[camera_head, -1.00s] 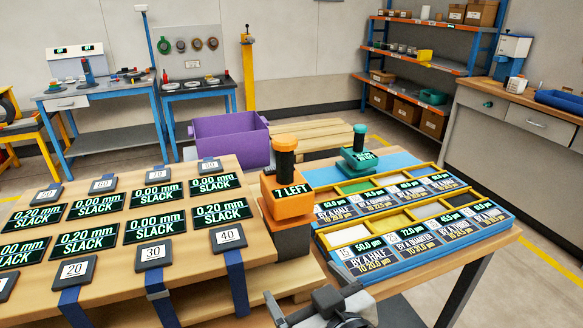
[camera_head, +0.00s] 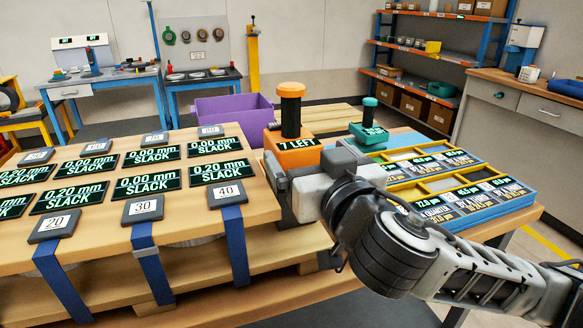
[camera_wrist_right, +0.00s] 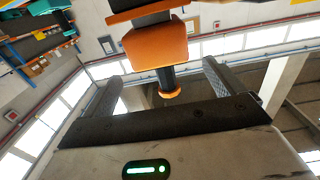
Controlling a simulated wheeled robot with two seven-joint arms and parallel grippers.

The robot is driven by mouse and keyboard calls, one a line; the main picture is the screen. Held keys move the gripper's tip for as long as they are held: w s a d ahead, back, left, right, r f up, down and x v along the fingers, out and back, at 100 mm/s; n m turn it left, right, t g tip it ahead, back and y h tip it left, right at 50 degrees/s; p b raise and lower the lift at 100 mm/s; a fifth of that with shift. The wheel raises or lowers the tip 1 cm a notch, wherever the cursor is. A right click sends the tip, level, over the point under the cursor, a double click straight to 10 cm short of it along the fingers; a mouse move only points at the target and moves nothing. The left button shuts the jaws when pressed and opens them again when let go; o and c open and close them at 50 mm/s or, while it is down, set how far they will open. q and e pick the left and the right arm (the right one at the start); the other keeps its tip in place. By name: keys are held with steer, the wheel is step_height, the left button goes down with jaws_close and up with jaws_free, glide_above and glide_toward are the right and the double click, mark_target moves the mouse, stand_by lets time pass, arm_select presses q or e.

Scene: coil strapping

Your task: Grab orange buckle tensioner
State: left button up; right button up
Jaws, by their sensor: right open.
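The orange buckle tensioner (camera_head: 290,151) stands at the right edge of the slatted wooden table, with a black handle, an orange knob and a "7 LEFT" display. My right gripper (camera_head: 302,168) is at its near side, open, and hides its lower part. In the right wrist view the orange tensioner (camera_wrist_right: 156,46) shows beyond and between the two spread fingers of my right gripper (camera_wrist_right: 160,82). The gap between the fingers looks empty; I cannot tell whether a finger touches the tool. My left gripper is not in view.
A teal tool (camera_head: 368,132) stands just behind and right. A blue-framed parts tray (camera_head: 512,208) lies to the right, partly behind my right arm. Strapped panels with slack displays (camera_head: 150,187) cover the wooden top at left. A purple bin (camera_head: 232,112) stands behind.

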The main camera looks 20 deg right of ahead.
mark_target(295, 139)
steer(key=shift+w+a+f+b, duration=0.1)
steer(key=shift+w+f+b, duration=0.15)
steer(key=shift+b, duration=0.3)
steer(key=shift+w+r+p, duration=0.2)
steer(key=shift+w+p, duration=0.15)
steer(key=shift+w, duration=0.2)
steer(key=shift+w+r+p, duration=0.15)
steer(key=shift+w+p, duration=0.2)
steer(key=shift+w, duration=0.15)
steer(key=w, duration=0.3)
steer(key=w+p, duration=0.1)
steer(key=w, duration=0.1)
steer(key=shift+w+a+f, duration=0.1)
steer(key=shift+w+f, duration=0.15)
steer(key=shift+w, duration=0.05)
steer(key=c, duration=1.5)
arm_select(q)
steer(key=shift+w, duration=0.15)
arm_select(e)
steer(key=shift+r, duration=0.15)
steer(key=shift+c, duration=0.9)
